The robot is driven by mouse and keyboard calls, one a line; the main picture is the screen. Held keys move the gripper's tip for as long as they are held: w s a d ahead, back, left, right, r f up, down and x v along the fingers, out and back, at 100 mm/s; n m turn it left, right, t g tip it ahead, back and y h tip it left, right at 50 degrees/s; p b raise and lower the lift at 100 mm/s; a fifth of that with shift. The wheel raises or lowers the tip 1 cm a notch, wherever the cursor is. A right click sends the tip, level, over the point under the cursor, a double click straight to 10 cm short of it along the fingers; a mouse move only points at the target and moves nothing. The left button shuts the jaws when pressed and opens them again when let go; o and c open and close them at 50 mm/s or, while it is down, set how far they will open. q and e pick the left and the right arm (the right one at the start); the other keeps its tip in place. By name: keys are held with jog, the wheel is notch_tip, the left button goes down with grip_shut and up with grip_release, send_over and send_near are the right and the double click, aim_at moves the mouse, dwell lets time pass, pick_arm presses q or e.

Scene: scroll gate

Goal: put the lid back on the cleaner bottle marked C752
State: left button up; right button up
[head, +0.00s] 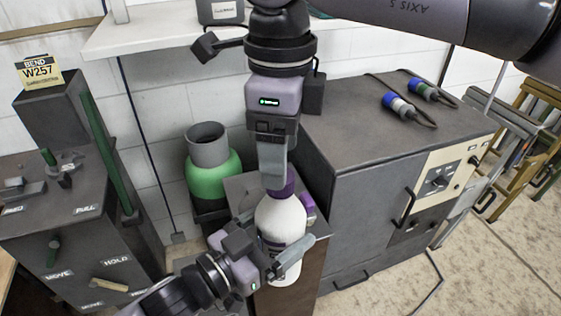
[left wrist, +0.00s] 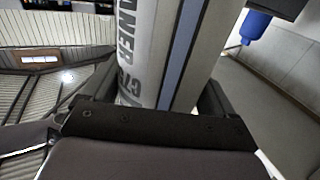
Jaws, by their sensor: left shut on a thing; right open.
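The white cleaner bottle (head: 281,222) stands upright on a small brown stand (head: 297,287) in the head view. My left gripper (head: 284,264) is shut on its lower body. In the left wrist view the bottle (left wrist: 152,50) fills the space between the fingers, and part of its lettering reads "ANER C75". A purple lid (head: 284,187) shows at the bottle's neck. My right gripper (head: 276,180) points down from above, open, with its fingers right at the purple lid. The fingers partly hide the lid, so I cannot tell whether it is fully seated.
Another purple thing (head: 307,204) shows just right of the bottle. A green container with a grey neck (head: 213,170) stands behind to the left. A dark cabinet (head: 362,180) stands right of the stand, with cables and plugs on top. A control console (head: 80,225) stands at left.

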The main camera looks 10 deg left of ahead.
jog(key=shift+r, duration=0.55)
jog(key=shift+c, duration=0.4)
jog(key=shift+s+a+r+n, duration=0.1)
jog(key=shift+r+n, duration=0.4)
jog(key=shift+r, duration=0.25)
jog(key=shift+r+n, duration=0.4)
jog(key=shift+r, duration=0.55)
jog(key=shift+f, duration=4.05)
